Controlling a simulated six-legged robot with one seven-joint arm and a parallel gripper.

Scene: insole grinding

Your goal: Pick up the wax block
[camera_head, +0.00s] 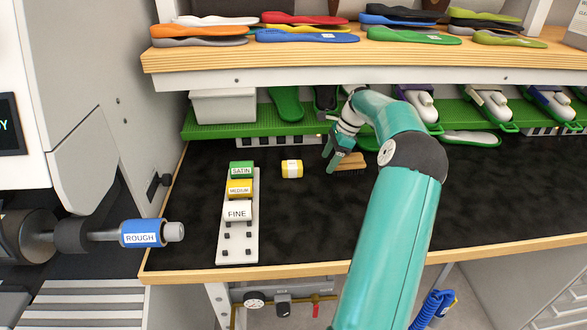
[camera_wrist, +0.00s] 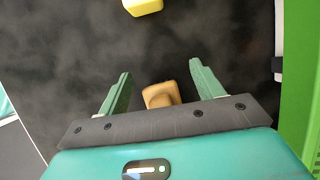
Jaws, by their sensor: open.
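A small yellow block with a pale band (camera_head: 291,169), which looks to be the wax block, lies on the dark bench top in the head view. The yellow block shows at the top edge of the wrist view (camera_wrist: 143,6), partly cut off and ahead of my fingertips. My gripper (camera_head: 333,164) is to the right of it, apart from it. In the wrist view my gripper (camera_wrist: 161,72) is open. A tan wooden piece (camera_wrist: 162,95), likely an end of the brush, shows between the fingers; I cannot tell whether they touch it.
The wooden brush (camera_head: 352,165) lies beside my gripper. A white rack (camera_head: 238,250) with SATIN, MEDIUM and FINE sleeves stands left of the yellow block. Behind are a green shelf (camera_head: 225,130) and a wooden shelf (camera_head: 210,58) with insoles. The bench front is clear.

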